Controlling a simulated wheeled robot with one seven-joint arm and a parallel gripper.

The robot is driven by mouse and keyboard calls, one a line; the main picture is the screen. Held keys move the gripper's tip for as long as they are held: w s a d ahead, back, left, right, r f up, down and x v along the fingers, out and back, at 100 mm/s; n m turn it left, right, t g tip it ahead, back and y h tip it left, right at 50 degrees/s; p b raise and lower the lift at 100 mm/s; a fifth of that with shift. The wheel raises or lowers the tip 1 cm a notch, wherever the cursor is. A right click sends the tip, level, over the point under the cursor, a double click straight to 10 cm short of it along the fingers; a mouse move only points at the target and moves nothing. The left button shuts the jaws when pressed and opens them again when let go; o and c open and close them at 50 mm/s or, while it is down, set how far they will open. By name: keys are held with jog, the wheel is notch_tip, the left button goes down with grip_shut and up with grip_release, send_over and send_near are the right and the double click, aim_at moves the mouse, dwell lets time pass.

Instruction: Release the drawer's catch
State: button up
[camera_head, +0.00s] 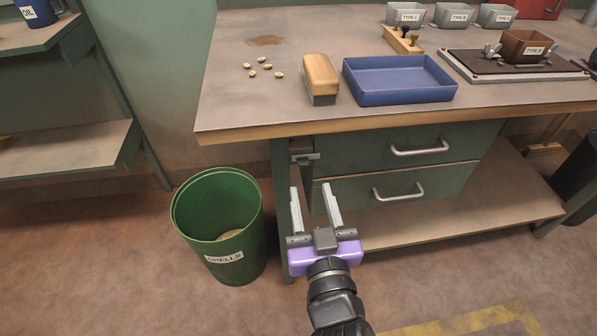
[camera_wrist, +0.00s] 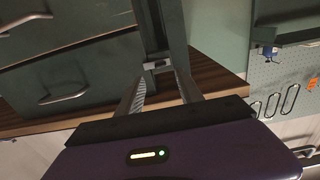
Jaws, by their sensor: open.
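The green drawer unit under the workbench has an upper drawer (camera_head: 420,143) and a lower drawer (camera_head: 405,187), each with a metal bar handle. Both look shut. A small grey metal catch (camera_head: 304,158) sits at the unit's left front edge, beside the upper drawer. It also shows in the wrist view (camera_wrist: 157,64), just beyond the fingertips. My gripper (camera_head: 310,186) is open and empty, its two fingers pointing toward the unit just below the catch in the head view. In the wrist view the catch lies roughly between the fingers; I cannot tell whether they touch it.
A green shells bin (camera_head: 222,225) stands on the floor left of my gripper. Above, the bench holds a blue tray (camera_head: 400,95), a wooden-topped brush or block (camera_head: 321,78) and several nuts. A low shelf (camera_head: 455,215) runs under the drawers.

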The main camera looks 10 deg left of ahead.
aim_at(304, 165)
jog(key=x, duration=0.7)
jog(key=shift+w, duration=0.2)
jog(key=shift+a, duration=0.1)
jog(key=shift+c, duration=0.4)
grip_shut()
